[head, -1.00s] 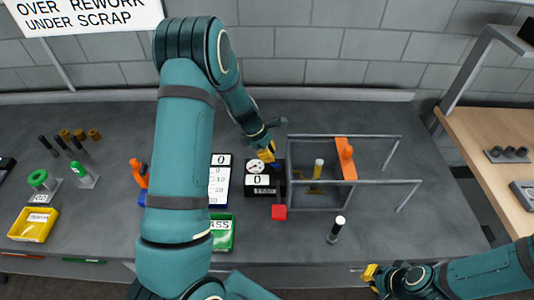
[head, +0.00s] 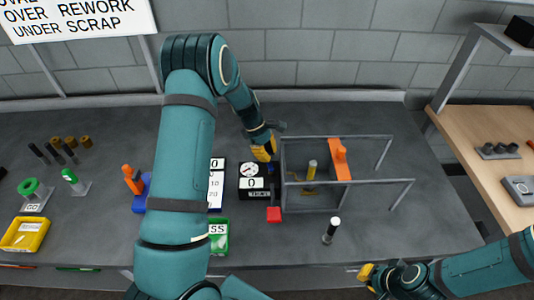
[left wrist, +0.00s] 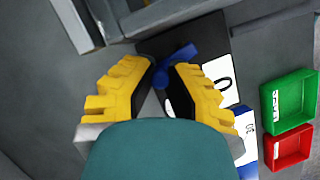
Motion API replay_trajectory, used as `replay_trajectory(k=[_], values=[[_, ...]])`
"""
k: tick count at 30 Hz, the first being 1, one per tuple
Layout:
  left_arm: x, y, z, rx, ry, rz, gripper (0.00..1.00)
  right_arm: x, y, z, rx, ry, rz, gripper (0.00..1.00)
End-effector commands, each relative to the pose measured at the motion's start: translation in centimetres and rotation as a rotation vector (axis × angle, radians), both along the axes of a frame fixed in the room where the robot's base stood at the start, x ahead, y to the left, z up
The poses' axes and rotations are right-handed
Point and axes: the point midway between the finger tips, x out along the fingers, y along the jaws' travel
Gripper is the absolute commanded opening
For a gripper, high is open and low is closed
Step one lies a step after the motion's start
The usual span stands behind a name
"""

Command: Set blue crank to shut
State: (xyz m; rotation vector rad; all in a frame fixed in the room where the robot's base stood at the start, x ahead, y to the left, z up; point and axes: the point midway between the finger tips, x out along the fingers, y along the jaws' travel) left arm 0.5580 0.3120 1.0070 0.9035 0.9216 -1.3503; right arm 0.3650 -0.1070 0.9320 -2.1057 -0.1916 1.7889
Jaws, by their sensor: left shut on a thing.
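The blue crank (left wrist: 180,55) shows between my left gripper's yellow fingers in the left wrist view, with its end sticking out past them. My left gripper (left wrist: 161,75) is shut on it. In the head view my left gripper (head: 264,153) points down at the back right of a black box (head: 245,194) with a round gauge (head: 249,169) and a white "0" label. There the fingers mostly hide the crank. My right gripper (head: 367,272) is at the lower right, away from the box; its finger opening is unclear.
A metal frame (head: 345,183) with an orange crosspiece (head: 341,171) stands right of the box. A red block (head: 274,215) is at the box's front right. A green bin (head: 219,238) lies in front, and a white-topped black post (head: 331,230) stands front right.

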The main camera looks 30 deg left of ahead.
Motion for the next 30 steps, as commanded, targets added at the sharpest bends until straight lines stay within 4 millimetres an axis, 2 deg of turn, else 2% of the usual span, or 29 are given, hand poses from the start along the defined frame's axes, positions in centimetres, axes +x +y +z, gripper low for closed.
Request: replay_trajectory(k=[8, 9, 11, 23, 26, 30], values=[[-0.2, -0.3, -0.2, -0.004, 0.007, -0.003, 0.00, 0.0, 0.0, 0.0, 0.000, 0.000, 0.000, 0.00], [-0.2, -0.3, -0.2, -0.004, 0.007, -0.003, 0.25, 0.0, 0.0, 0.0, 0.000, 0.000, 0.000, 0.00], [-0.2, -0.2, -0.2, -0.004, 0.006, -0.003, 0.46, 0.0, 0.0, 0.0, 0.000, 0.000, 0.000, 0.00], [0.0, 0.2, 0.5, 0.000, 0.000, 0.001, 0.46, 0.0, 0.0, 0.0, 0.000, 0.000, 0.000, 0.00], [0.0, 0.6, 1.6, 0.001, -0.001, 0.000, 0.46, 0.0, 0.0, 0.0, 0.000, 0.000, 0.000, 0.00], [0.0, 1.7, 4.1, 0.000, -0.003, 0.001, 0.46, 0.0, 0.0, 0.0, 0.000, 0.000, 0.000, 0.00]])
